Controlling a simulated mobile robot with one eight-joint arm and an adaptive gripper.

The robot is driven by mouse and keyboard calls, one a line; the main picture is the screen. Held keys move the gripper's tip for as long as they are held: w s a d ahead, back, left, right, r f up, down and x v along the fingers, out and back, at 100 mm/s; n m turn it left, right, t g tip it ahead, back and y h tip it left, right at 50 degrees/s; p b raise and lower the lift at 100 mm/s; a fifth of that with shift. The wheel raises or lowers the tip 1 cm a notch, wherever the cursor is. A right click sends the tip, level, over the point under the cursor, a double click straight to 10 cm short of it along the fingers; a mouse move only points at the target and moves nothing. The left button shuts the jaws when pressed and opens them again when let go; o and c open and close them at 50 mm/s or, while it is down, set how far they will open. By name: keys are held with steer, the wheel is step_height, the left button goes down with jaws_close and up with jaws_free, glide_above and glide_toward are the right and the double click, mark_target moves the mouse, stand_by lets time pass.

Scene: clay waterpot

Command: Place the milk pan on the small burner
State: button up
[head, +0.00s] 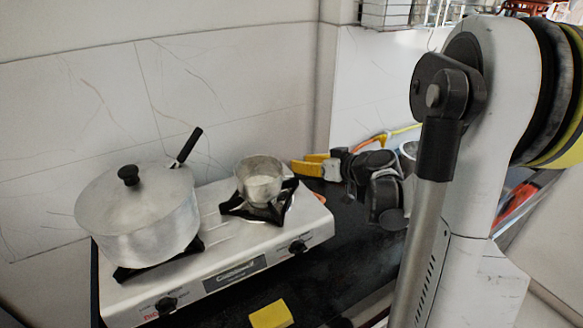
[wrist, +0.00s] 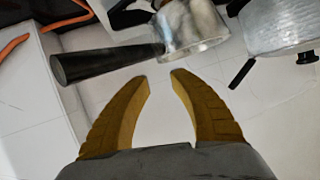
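The milk pan (head: 260,182) is a small grey metal pan. It stands upright over the right burner (head: 242,212) of the white stove, and the head view suggests it rests on the black grate. In the wrist view the pan (wrist: 190,28) lies beyond my fingertips, with its long black handle (wrist: 105,64) pointing left. My gripper (head: 302,167) is at the right end of the stove, to the right of the pan. Its yellow fingers (wrist: 158,74) are spread apart with nothing between them. The handle passes close to the left fingertip; contact cannot be told.
A large lidded pot (head: 140,220) with a black handle (head: 187,146) occupies the left burner, also showing in the wrist view (wrist: 275,25). The tiled wall (head: 90,100) is close behind. A yellow block (head: 270,315) lies in front of the stove (head: 310,225).

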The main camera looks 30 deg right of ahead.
steer(key=s+a+r+g+h, duration=0.1)
steer(key=s+a+g, duration=0.2)
steer(key=s+a, duration=0.5)
steer(key=s+a+r+g+h, duration=0.1)
steer(key=s+a+g, duration=0.1)
steer(key=s+a, duration=0.6)
steer(key=s+a+m+h, duration=0.1)
steer(key=s+a, duration=0.2)
steer(key=s, duration=0.3)
steer(key=shift+s+a+f+g+h, duration=0.35)
steer(key=shift+g+h, duration=0.05)
steer(key=shift+f, duration=0.1)
steer(key=shift+f+b, duration=0.5)
steer(key=shift+b, duration=0.1)
